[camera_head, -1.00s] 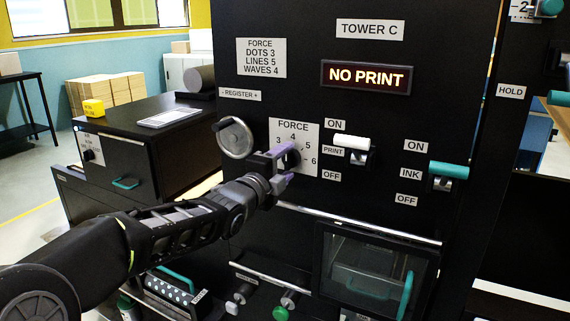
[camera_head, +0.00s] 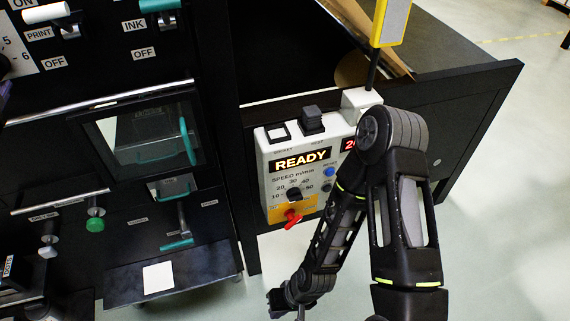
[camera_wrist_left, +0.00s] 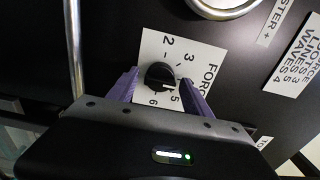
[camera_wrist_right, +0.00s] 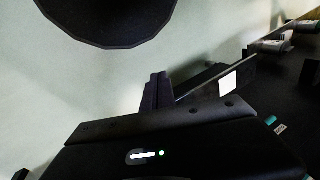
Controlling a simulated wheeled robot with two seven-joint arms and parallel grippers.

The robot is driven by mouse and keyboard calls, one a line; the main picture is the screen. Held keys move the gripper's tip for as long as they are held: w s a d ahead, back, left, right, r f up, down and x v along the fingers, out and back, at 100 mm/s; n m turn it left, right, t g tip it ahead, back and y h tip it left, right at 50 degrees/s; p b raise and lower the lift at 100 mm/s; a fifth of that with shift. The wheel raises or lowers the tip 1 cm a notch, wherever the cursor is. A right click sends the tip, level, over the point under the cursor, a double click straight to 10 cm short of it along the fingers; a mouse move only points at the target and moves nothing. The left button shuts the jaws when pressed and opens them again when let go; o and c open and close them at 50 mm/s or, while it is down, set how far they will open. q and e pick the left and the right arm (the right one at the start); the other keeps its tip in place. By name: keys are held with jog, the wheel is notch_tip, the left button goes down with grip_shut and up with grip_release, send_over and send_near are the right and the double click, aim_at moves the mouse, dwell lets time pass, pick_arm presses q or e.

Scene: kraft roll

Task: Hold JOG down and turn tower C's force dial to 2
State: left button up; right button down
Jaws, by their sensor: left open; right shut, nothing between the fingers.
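Tower C's black force dial (camera_wrist_left: 160,75) sits on a white FORCE plate (camera_wrist_left: 150,48) in the left wrist view. A pale mark on its lower right side points toward 5. My open left gripper (camera_wrist_left: 158,92) has its purple fingers on either side of the dial; contact is unclear. The head view shows only the plate's edge (camera_head: 18,45). The pale control box (camera_head: 290,170) reads READY. No JOG label is legible there, and my right arm covers part of it. My right gripper (camera_head: 282,300) hangs below the box, shut and empty; its closed fingers (camera_wrist_right: 158,92) show in its wrist view.
The box carries a black block (camera_head: 312,120), a speed knob (camera_head: 293,194), a red knob (camera_head: 292,216) and a blue button (camera_head: 330,172). A yellow-edged post (camera_head: 392,22) rises behind it. Tower C's glazed door (camera_head: 150,140) stands left. Floor at right is clear.

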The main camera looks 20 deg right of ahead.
aim_at(327, 188)
jog(key=w+d+r+n+t, duration=0.2)
jog(key=w+d+n+t, duration=0.1)
jog(key=w+d, duration=0.55)
jog(key=w+d+r+n+t, duration=0.3)
jog(key=w+d, duration=0.4)
jog(key=d, duration=0.3)
jog(key=d+r+n+t+h, duration=0.1)
jog(key=d+r+n+t, duration=0.1)
jog(key=d, duration=0.6)
jog(key=shift+r+n, duration=0.4)
jog(key=shift+n, duration=0.2)
jog(key=shift+w, duration=0.2)
jog(key=w, duration=0.8)
jog(key=shift+w, duration=0.3)
jog(key=shift+w, duration=0.1)
jog(key=shift+w, duration=0.35)
